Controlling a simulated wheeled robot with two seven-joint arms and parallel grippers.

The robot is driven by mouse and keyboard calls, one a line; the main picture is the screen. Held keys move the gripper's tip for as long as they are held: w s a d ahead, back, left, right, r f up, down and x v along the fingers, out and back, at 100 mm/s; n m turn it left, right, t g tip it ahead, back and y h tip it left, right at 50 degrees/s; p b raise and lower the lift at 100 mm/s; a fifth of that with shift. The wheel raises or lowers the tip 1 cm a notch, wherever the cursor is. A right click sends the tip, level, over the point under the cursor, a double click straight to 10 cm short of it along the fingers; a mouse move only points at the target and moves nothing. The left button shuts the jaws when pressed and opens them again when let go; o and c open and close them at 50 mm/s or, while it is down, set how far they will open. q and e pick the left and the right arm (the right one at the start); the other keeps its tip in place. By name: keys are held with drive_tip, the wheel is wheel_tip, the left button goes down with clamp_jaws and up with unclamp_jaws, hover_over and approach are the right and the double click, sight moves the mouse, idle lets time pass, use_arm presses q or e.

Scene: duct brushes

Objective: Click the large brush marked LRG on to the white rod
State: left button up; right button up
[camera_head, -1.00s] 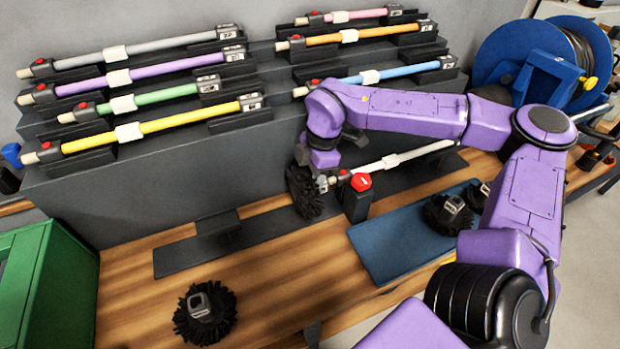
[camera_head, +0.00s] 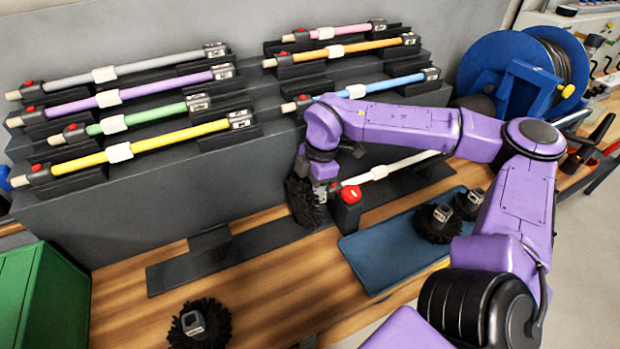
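The white rod (camera_head: 402,165) lies low in front of the stepped rack, with its left end near a small dark block with a red top (camera_head: 350,194). My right gripper (camera_head: 318,187) is at that left end, beside a black bristly brush (camera_head: 303,203). The brush seems to be at the gripper, but the fingers are mostly hidden and I cannot tell whether they are closed on it. Whether the brush touches the rod is unclear. No LRG marking is readable on any brush. My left gripper is not in view.
Other black brushes lie on the blue mat (camera_head: 378,262) and at the table's front (camera_head: 199,325). Coloured rods rest on the stepped grey rack (camera_head: 130,215). A green box (camera_head: 45,300) stands at left, a blue reel (camera_head: 510,70) at back right.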

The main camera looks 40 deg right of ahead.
drive_tip(key=o, duration=0.3)
wheel_tip(320, 180, up, 10)
drive_tip(key=d+b, duration=0.1)
drive_tip(key=d, duration=0.1)
drive_tip(key=shift+s+r, duration=0.2)
